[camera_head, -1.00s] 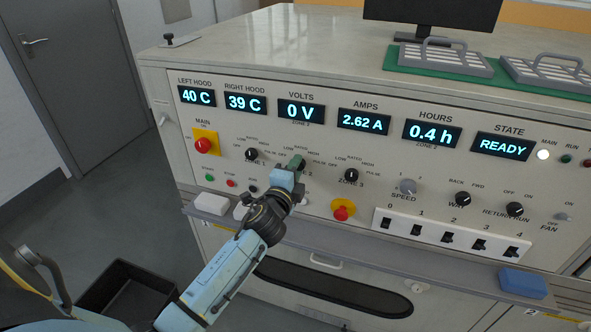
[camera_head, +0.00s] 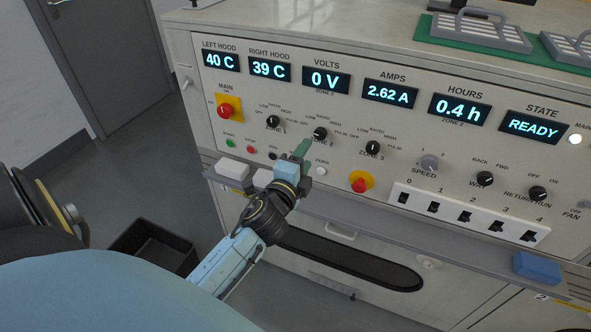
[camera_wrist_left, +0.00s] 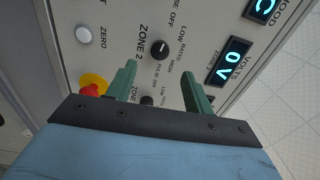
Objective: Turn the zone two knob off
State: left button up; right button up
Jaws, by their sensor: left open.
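The zone two knob (camera_head: 320,133) is a round black knob on the sloping front panel, below the VOLTS display. It also shows in the left wrist view (camera_wrist_left: 159,49), beside the ZONE 2 label. It carries a light mark, too small for me to read its setting. My left gripper (camera_head: 302,148) is open, with green fingers, just below and left of the knob in the head view. In the left wrist view the fingertips (camera_wrist_left: 158,72) point toward the panel, with the knob ahead of the gap and nothing between them. My right gripper is not in view.
The zone one knob (camera_head: 273,122) and zone three knob (camera_head: 372,148) flank it. A red emergency button (camera_head: 359,183) on yellow sits to the lower right. A ledge runs below the panel.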

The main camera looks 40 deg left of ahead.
pick_arm(q)
jog(key=v, duration=0.5)
jog(key=shift+s, duration=0.15)
jog(key=s+d+f+n+g+h, duration=0.25)
jog(key=s+f+g, duration=0.2)
jog(key=f, duration=1.25)
jog(key=s+d+f+n+g+h, duration=0.15)
jog(key=s+f+n+g, duration=0.35)
jog(key=f, duration=1.2)
jog(key=s+f+n+g, duration=0.1)
jog(key=s+f, duration=0.4)
jog(key=s, duration=0.5)
jog(key=s+f+n+g, duration=0.2)
jog(key=s+f, duration=0.4)
jog(key=s, duration=0.3)
jog(key=s+a+f+n+g, duration=0.1)
jog(key=s+f+g, duration=0.3)
jog(key=s, duration=0.6)
jog(key=shift+s+f+n, duration=0.35)
jog(key=shift+f+n, duration=0.2)
jog(key=shift+f, duration=0.15)
jog(key=shift+a, duration=0.1)
